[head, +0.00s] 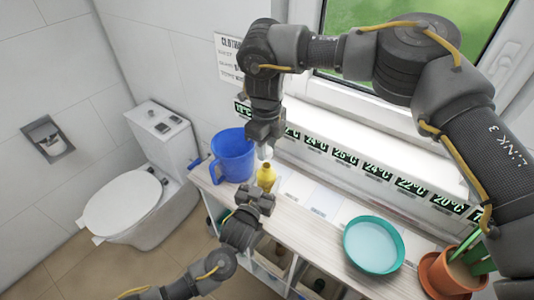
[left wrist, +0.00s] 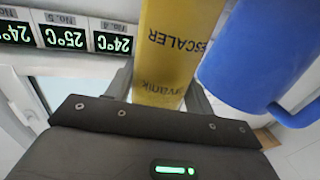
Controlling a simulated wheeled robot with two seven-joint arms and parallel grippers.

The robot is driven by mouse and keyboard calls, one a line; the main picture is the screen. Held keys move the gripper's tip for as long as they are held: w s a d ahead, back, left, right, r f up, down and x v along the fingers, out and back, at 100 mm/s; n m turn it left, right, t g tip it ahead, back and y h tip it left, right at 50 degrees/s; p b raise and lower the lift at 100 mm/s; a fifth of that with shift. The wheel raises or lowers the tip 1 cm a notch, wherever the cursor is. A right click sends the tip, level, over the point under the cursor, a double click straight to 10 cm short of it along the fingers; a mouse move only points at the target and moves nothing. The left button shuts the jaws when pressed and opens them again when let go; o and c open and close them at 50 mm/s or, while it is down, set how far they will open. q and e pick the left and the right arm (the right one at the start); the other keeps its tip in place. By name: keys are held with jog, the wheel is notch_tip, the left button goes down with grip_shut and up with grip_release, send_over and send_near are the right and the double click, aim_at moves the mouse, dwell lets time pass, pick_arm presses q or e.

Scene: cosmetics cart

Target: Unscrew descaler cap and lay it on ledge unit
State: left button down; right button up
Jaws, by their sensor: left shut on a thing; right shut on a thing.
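The yellow descaler bottle (head: 266,177) stands upright on the pale wooden top of the ledge unit (head: 314,220). In the left wrist view the bottle (left wrist: 168,50) fills the gap between my left fingers, its label upside down. My left gripper (head: 262,190) is shut on the bottle body from the front. My right gripper (head: 265,142) comes down from above and is shut on the small whitish cap (head: 264,153). The cap is just above the bottle's neck. I cannot tell for sure whether the two still touch.
A blue jug (head: 233,156) stands close left of the bottle and also shows in the left wrist view (left wrist: 258,58). A teal bowl (head: 374,244) and a potted plant (head: 452,276) stand to the right. Clear ledge lies between bottle and bowl. A window rises behind.

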aim_at(266, 166)
pick_arm(q)
jog(key=c, duration=0.9)
grip_release()
jog(key=shift+s+a+f, duration=0.1)
jog(key=shift+f, duration=0.4)
jog(key=shift+c, duration=0.2)
pick_arm(e)
jog(key=shift+r, duration=0.1)
pick_arm(q)
jog(key=o, duration=0.5)
jog(key=shift+c, duration=0.2)
pick_arm(e)
jog(key=shift+w+a, duration=0.1)
pick_arm(q)
jog(key=shift+w+r, duration=0.2)
jog(key=shift+s, duration=0.25)
jog(key=shift+s+a, duration=0.15)
jog(key=shift+s, duration=0.2)
pick_arm(e)
jog(key=shift+f, duration=0.3)
notch_tip(266, 166, down, 3)
jog(key=b, duration=0.3)
pick_arm(q)
jog(key=shift+b+v, duration=0.4)
jog(key=shift+v, duration=5.05)
pick_arm(e)
jog(key=shift+f, duration=0.2)
